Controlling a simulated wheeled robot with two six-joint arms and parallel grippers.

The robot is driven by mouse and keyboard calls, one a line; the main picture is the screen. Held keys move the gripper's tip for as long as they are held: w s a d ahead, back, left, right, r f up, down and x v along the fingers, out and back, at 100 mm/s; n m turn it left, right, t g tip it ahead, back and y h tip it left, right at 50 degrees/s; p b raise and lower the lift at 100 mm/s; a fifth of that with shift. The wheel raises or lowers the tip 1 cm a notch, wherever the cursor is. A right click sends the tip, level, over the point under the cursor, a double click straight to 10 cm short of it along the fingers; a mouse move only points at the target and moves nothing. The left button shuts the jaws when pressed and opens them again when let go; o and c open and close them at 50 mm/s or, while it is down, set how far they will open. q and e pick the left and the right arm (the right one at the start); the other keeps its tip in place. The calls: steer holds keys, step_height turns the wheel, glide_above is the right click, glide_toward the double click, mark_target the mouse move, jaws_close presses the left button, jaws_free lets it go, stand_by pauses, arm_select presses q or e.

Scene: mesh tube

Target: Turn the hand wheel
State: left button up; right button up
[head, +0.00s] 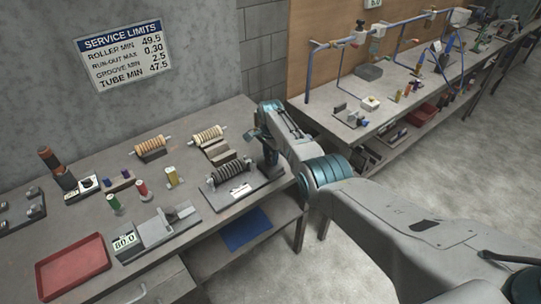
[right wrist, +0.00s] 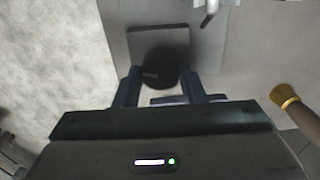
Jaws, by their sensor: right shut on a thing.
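My right gripper (head: 267,150) reaches down at the right end of a bench fixture (head: 243,194) that carries a dark ribbed roller (head: 229,172). In the right wrist view its two blue fingers (right wrist: 160,92) stand on either side of a dark round knob-like part, which I take as the hand wheel (right wrist: 158,66). The gripper is shut on it. In the head view my gripper and arm hide most of the wheel, so its turn angle cannot be told. My left gripper is not in view.
Two other rollers (head: 150,146) (head: 206,134) lie behind the fixture. A gauge with a display (head: 125,241), coloured spools (head: 141,188) and a red tray (head: 72,266) stand to the left. A second bench (head: 340,92) is at right. A brass-collared brown handle (right wrist: 287,99) lies near my right wrist.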

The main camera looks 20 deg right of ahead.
steer(key=m, duration=0.4)
steer(key=shift+r+m, duration=0.15)
steer(key=shift+m, duration=0.15)
steer(key=m, duration=0.4)
stand_by(0.3)
steer(key=o, duration=1)
steer(key=shift+r, duration=0.35)
step_height(320, 180, up, 10)
steer(key=b, duration=0.2)
